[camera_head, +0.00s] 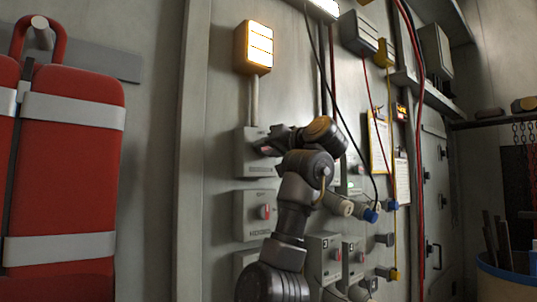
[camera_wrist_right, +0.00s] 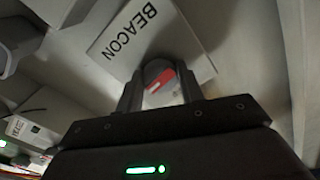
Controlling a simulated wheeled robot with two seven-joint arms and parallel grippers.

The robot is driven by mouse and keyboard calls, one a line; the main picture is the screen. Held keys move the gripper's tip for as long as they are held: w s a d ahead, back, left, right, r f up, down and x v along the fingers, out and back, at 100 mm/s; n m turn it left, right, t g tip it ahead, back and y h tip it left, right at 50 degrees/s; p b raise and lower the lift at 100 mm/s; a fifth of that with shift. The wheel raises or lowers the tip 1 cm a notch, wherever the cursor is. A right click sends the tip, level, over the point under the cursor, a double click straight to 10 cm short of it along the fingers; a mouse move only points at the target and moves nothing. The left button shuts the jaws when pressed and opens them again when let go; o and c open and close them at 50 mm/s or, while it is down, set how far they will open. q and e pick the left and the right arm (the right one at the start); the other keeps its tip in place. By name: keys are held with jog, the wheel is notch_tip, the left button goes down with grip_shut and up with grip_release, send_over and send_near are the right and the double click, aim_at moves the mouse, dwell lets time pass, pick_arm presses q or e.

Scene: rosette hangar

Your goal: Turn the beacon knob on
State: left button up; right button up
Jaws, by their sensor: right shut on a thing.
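The beacon box (camera_head: 246,160) is a grey panel box on the wall, partly hidden in the head view by my right gripper (camera_head: 268,147). In the right wrist view the box face (camera_wrist_right: 113,50) carries the word BEACON. Its knob (camera_wrist_right: 159,83), dark and round with a red and pale bar, sits between the two fingers of my right gripper (camera_wrist_right: 160,88), which is shut on it. An amber-framed lamp (camera_head: 256,47) above the box glows, with a conduit running down from it. My left gripper is not in view.
A similar box with a red-marked knob (camera_head: 257,214) sits below, with more switch boxes (camera_head: 325,255) and blue connectors (camera_head: 371,215) to the right. Cables hang beside my arm. Red tanks (camera_head: 70,170) stand at left; the wall between is bare.

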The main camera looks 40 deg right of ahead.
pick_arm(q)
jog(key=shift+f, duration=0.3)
pick_arm(e)
jog(key=shift+m, duration=0.6)
jog(key=o, duration=1)
pick_arm(q)
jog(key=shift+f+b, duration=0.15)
jog(key=shift+b, duration=0.15)
pick_arm(e)
jog(key=shift+s, duration=0.1)
